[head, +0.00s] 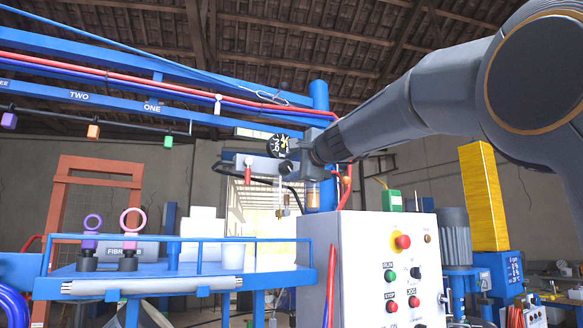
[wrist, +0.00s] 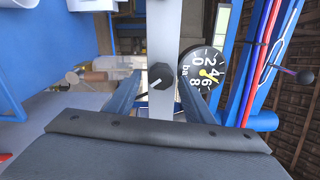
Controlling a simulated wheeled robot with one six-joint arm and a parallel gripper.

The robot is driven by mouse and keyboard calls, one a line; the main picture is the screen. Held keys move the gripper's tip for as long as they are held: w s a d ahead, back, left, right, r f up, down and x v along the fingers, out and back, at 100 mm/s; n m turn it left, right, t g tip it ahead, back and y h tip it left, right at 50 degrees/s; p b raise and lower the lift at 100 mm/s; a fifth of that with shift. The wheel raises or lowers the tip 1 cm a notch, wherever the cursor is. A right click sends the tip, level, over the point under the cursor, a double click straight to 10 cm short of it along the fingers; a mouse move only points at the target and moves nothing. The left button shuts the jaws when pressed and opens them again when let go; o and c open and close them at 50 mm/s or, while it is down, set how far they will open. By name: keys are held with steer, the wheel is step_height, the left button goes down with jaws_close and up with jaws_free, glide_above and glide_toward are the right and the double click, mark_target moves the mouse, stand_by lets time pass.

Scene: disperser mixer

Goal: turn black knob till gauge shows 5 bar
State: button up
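The black knob (wrist: 161,77) with a white pointer line sits on a grey bar in the wrist view. My gripper (wrist: 162,88) is open, with one finger on each side of the knob and a visible gap on both sides. The round black gauge (wrist: 205,66), marked 0 to 8 bar, is right of the knob. Its yellow needle appears to point between 4 and 6, but the exact reading is too small to tell. In the head view the gauge (head: 282,145) shows beside my gripper; the fingers and knob are hard to separate there.
Blue and red hoses (wrist: 262,60) run along a blue post right of the gauge in the wrist view. A white control box (head: 365,260) with several buttons stands below my arm. A blue railed platform (head: 180,283) holding ring-topped parts is at left.

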steer(key=shift+s, duration=0.1)
steer(key=b+v, duration=0.3)
steer(key=v, duration=0.4)
steer(key=shift+s+d, duration=0.2)
steer(key=shift+d, duration=0.05)
stand_by(0.4)
